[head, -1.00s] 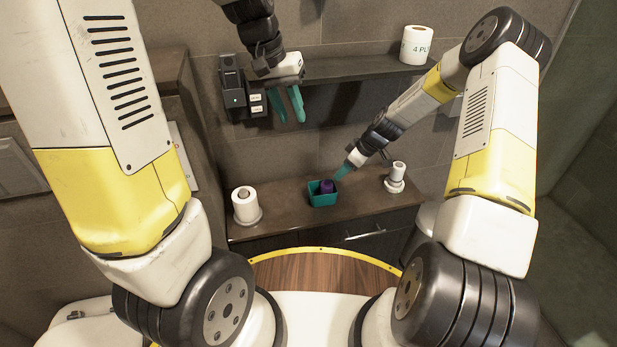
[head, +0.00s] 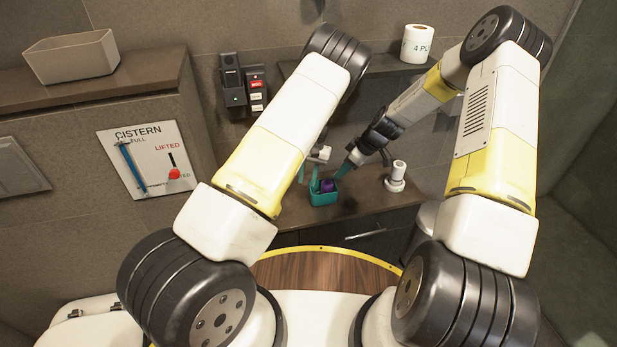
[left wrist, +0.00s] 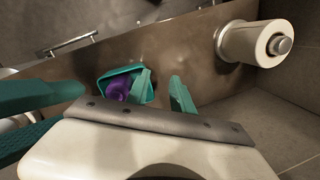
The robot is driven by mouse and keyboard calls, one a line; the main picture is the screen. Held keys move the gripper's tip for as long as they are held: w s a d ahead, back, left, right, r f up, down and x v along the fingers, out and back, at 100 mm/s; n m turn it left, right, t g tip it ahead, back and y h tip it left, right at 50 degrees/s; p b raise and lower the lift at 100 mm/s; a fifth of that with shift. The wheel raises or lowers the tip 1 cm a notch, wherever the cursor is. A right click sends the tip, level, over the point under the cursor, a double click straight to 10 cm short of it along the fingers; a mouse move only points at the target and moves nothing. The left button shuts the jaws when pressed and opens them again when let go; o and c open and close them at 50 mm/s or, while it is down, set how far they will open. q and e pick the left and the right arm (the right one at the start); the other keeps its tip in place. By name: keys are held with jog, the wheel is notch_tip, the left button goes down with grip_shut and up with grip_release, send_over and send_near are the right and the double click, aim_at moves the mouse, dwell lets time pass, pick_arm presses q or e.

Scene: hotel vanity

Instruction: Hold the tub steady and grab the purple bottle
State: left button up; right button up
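The teal tub (head: 322,199) stands on the brown shelf with the purple bottle (head: 327,186) inside it. In the left wrist view the tub (left wrist: 146,93) and bottle (left wrist: 118,90) lie beyond my left gripper. My left gripper (head: 312,178) is open at the tub's left side. In its wrist view (left wrist: 162,92), one finger overlaps the tub's near wall and the other is outside; contact is unclear. My right gripper (head: 346,170) is above the tub's right side, not holding the bottle. Its two teal fingers (left wrist: 62,108) look apart at the left of the wrist view.
A white roll on a holder (left wrist: 250,42) stands on the shelf, hidden behind my left arm in the head view. Another holder (head: 396,176) stands right of the tub. A ledge above carries a paper roll (head: 416,44). A cistern panel (head: 150,160) is on the left wall.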

aim_at(327, 190)
pick_arm(q)
jog(key=w+f+n, duration=0.1)
jog(key=f, duration=0.2)
jog(key=w+f+n+h, duration=0.1)
jog(key=f+n, duration=0.1)
jog(key=f, duration=0.2)
jog(key=w+f+n+t+h, duration=0.1)
jog(key=w+f+n, duration=0.1)
jog(key=f, duration=0.1)
jog(key=shift+d+f, duration=0.25)
jog(key=shift+f, duration=0.15)
jog(key=shift+c, duration=0.5)
grip_shut()
dwell(0.7)
